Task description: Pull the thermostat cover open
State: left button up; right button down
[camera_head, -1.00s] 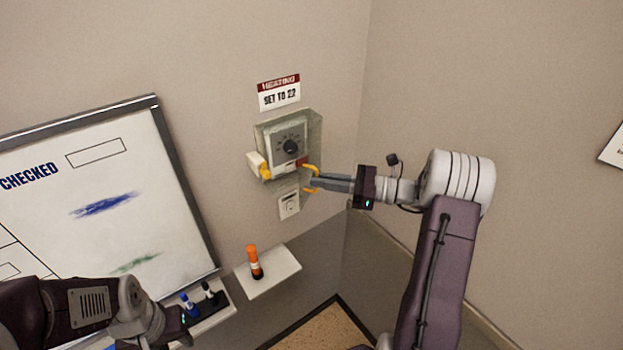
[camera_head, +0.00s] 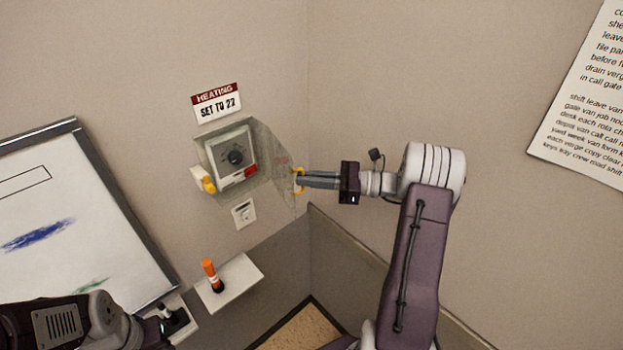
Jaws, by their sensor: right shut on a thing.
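A yellow handle (camera_head: 299,180) is at the cover's outer edge. My right gripper (camera_head: 302,181) is shut on that handle. My left arm shows at the bottom left, its gripper (camera_head: 165,327) low by the whiteboard tray; its fingers are not clear.
A yellow-and-white latch piece (camera_head: 205,181) sits left of the thermostat. A "SET TO 22" sign (camera_head: 217,103) is above, a wall switch (camera_head: 244,213) below. A small shelf (camera_head: 238,284) holds an orange-capped item (camera_head: 211,274). The whiteboard (camera_head: 75,230) is at left.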

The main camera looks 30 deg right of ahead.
pick_arm(q)
jog(key=shift+d, duration=0.3)
pick_arm(e)
jog(key=shift+w+d+r, duration=0.1)
jog(key=shift+w+d, duration=0.15)
jog(key=shift+d, duration=0.05)
pick_arm(q)
jog(key=shift+a, duration=0.1)
pick_arm(e)
jog(key=shift+a, duration=0.15)
